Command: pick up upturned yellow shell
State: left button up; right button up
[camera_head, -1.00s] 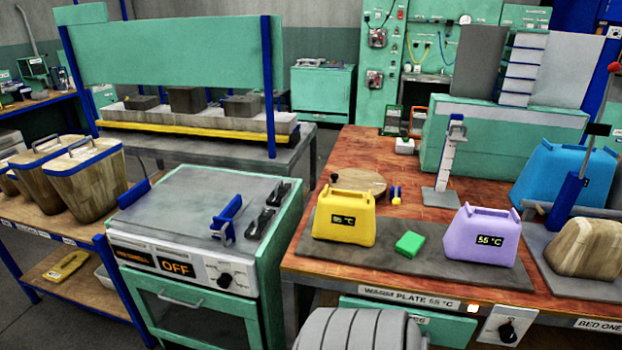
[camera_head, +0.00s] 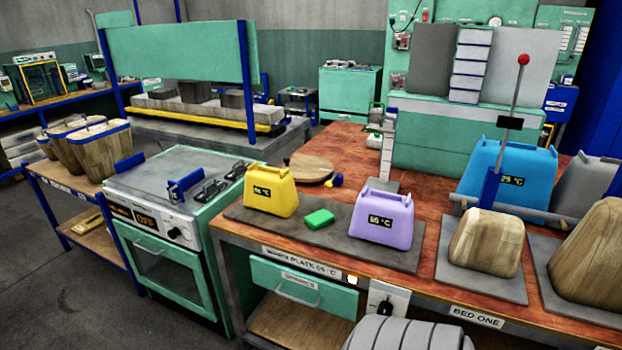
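The yellow shell (camera_head: 270,194) stands on a dark grey warm plate (camera_head: 331,241) on the wooden bench, with a small temperature display on its front. A purple shell (camera_head: 381,219) stands on the same plate to its right. A small green block (camera_head: 319,219) lies between them. A blue shell (camera_head: 507,181) stands further back at the right. Neither of my grippers is in view. A grey ribbed rounded part shows at the bottom edge, and I cannot tell what it belongs to.
A green oven-like unit (camera_head: 176,260) with a blue handle stands left of the bench. Wooden forms (camera_head: 487,242) sit on grey pads at the right, near an upright lever with a red knob (camera_head: 523,60). Floor is clear at the lower left.

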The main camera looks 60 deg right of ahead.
aim_at(271, 189)
jog(key=k, duration=0.3)
jog(key=z, duration=0.9)
